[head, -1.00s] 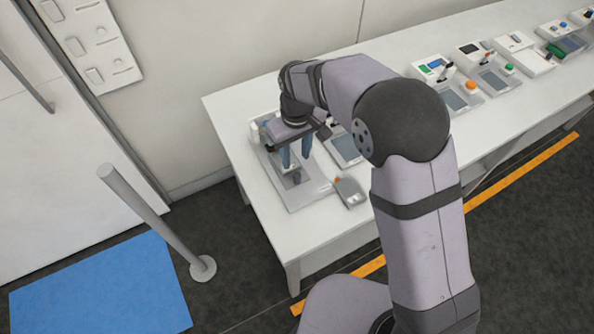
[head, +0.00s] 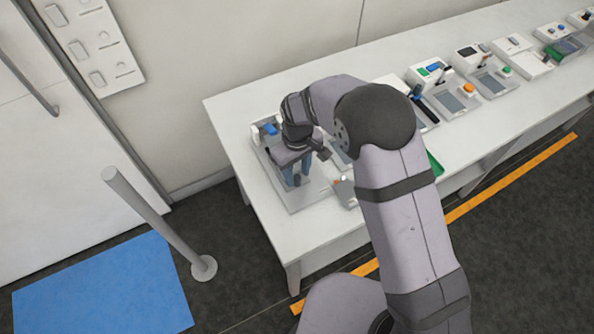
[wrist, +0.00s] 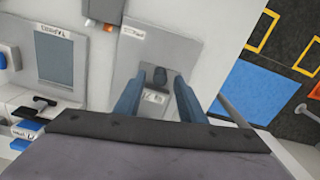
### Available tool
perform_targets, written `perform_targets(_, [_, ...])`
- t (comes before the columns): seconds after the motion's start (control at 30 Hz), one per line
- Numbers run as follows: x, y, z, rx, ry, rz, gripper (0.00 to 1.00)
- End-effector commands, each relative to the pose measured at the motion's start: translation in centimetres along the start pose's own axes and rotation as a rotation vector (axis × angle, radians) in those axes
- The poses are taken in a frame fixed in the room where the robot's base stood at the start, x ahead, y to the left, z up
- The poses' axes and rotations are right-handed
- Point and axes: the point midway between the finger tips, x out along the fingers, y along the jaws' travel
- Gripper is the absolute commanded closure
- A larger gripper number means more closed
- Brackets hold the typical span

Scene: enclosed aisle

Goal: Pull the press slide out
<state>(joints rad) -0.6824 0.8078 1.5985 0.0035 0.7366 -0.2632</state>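The press stands at the left end of the white table, on a grey base plate (head: 312,196). A blue part (head: 270,129) shows behind my gripper. My gripper (head: 297,183) points down over the plate, its two blue fingers apart. In the wrist view, a dark upright knob (wrist: 160,77) stands between the fingertips, with a gap visible on each side. Below it is a light labelled piece (wrist: 155,97) that may be the slide. The grey plate also shows in the wrist view (wrist: 150,50). My gripper and wrist hide most of the press body in the head view.
A small grey device (head: 345,192) sits close to the plate's right side. More panels with screens and buttons (head: 455,97) line the table (head: 235,120) to the right. A grey post (head: 160,220) stands on the floor at left, near a blue mat (head: 100,290).

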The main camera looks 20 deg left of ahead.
Motion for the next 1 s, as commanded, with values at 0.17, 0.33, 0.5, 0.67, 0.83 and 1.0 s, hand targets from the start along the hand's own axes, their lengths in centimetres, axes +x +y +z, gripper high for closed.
perform_targets(0.17, [0.6,0.0,0.0,0.0,0.001,0.0,0.64])
perform_targets(0.33, [0.7,0.0,0.0,0.0,0.001,0.0,0.64])
perform_targets(0.5, [0.7,0.0,0.0,0.0,0.001,0.0,0.9])
perform_targets(0.67, [0.7,0.0,0.0,0.0,0.001,0.0,1.0])
perform_targets(0.83, [0.6,-0.1,0.7,0.0,-0.001,0.0,1.0])
perform_targets(1.0, [0.6,-0.5,2.8,0.001,-0.001,0.0,1.0])
